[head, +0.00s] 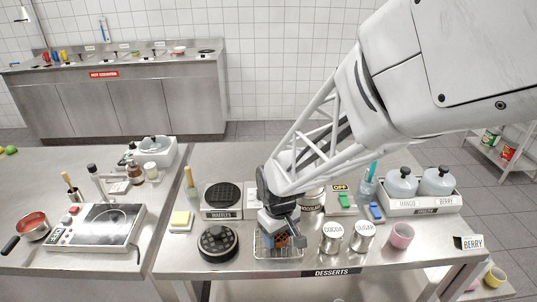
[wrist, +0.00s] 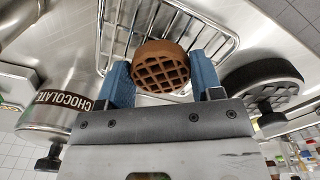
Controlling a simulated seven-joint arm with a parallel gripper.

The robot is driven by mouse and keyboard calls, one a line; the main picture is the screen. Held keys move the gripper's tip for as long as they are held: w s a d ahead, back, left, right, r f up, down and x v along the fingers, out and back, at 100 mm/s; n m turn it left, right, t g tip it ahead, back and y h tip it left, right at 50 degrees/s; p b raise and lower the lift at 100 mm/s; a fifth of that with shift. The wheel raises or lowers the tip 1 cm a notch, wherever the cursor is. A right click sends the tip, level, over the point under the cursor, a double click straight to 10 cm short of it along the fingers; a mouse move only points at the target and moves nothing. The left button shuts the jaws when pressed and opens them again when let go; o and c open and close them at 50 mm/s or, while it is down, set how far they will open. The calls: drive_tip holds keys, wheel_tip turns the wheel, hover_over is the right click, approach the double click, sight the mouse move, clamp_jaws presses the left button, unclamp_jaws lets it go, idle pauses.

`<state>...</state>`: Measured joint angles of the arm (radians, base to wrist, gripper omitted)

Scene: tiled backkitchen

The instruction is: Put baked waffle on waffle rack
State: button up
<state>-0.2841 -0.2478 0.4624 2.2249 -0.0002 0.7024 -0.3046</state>
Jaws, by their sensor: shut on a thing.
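The baked waffle (wrist: 161,67) is round and brown with a grid pattern. My gripper (wrist: 163,82) is shut on it, one blue finger on each side in the wrist view. In the head view my gripper (head: 281,240) is at the front of the table, over the waffle rack, with a bit of the brown waffle (head: 282,240) showing. The waffle rack (wrist: 103,30) is a wire frame behind the waffle in the wrist view, and its front wires (head: 262,252) show in the head view. I cannot tell whether the waffle touches the wires.
A black round waffle iron (head: 218,243) stands left of the rack. Cocoa (head: 332,237) and sugar (head: 363,236) tins and a pink cup (head: 401,235) stand to the right. A chocolate container (wrist: 62,100) is close by in the wrist view.

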drive_tip(key=shift+f, duration=0.1)
drive_tip(key=o, duration=0.9)
wheel_tip(320, 180, up, 12)
drive_tip(key=shift+r, duration=0.15)
idle(0.4)
idle(0.5)
drive_tip(key=s+d+r+m+t, duration=0.1)
drive_tip(key=s+d+r+m, duration=0.1)
drive_tip(key=s+d, duration=0.2)
drive_tip(key=s+d+r+m, duration=0.2)
drive_tip(key=s+d, duration=0.3)
drive_tip(key=s, duration=0.2)
drive_tip(key=s+d+r+m+t, duration=0.1)
drive_tip(key=s+d+r+m, duration=0.2)
drive_tip(key=s+d, duration=0.1)
drive_tip(key=shift+s+d+t, duration=0.3)
drive_tip(key=shift+s+d, duration=0.1)
drive_tip(key=shift+s, duration=0.25)
